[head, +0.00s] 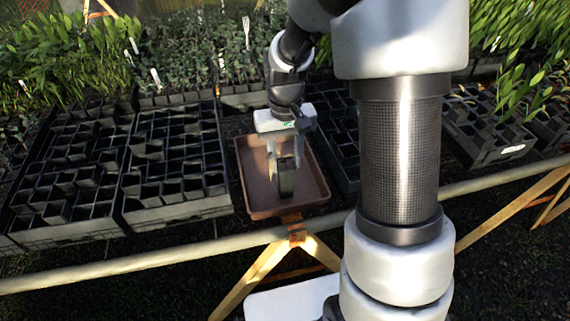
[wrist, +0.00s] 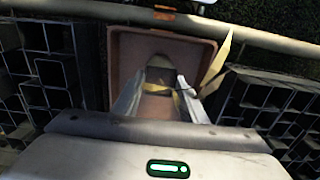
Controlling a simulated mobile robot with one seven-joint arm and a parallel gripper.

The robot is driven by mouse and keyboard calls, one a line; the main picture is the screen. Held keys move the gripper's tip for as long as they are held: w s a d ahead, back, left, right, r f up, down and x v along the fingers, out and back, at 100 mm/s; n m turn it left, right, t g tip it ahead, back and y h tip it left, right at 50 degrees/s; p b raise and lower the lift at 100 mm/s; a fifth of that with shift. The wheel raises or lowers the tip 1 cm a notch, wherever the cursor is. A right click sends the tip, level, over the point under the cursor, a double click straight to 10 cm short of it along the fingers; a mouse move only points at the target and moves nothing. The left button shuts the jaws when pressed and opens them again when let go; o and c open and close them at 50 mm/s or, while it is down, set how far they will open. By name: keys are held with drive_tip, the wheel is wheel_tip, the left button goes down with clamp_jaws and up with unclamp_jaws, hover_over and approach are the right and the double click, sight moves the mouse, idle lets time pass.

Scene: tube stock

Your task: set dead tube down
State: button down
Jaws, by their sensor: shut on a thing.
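My gripper (head: 285,158) points down over a brown tray (head: 242,178), with its two fingers shut on a dark square tube (head: 287,183). The tube hangs upright between the fingertips, inside the tray's outline. I cannot tell whether its bottom touches the tray floor. In the wrist view, my gripper (wrist: 158,98) has a finger on each side of the tube (wrist: 160,75), and the tray (wrist: 122,48) lies below and around it. Much of the tube is hidden by the fingers and its lower end is dim.
Black racks of empty square tubes (head: 70,185) stand left of the tray, and another planted rack (head: 490,140) is at the right. Leafy seedlings with white labels (head: 246,32) fill the back. A pale rail (head: 130,262) runs along the front.

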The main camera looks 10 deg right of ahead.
drive_tip(key=shift+f, duration=0.6)
drive_tip(key=shift+f, duration=0.2)
drive_tip(key=c, duration=1.1)
unclamp_jaws()
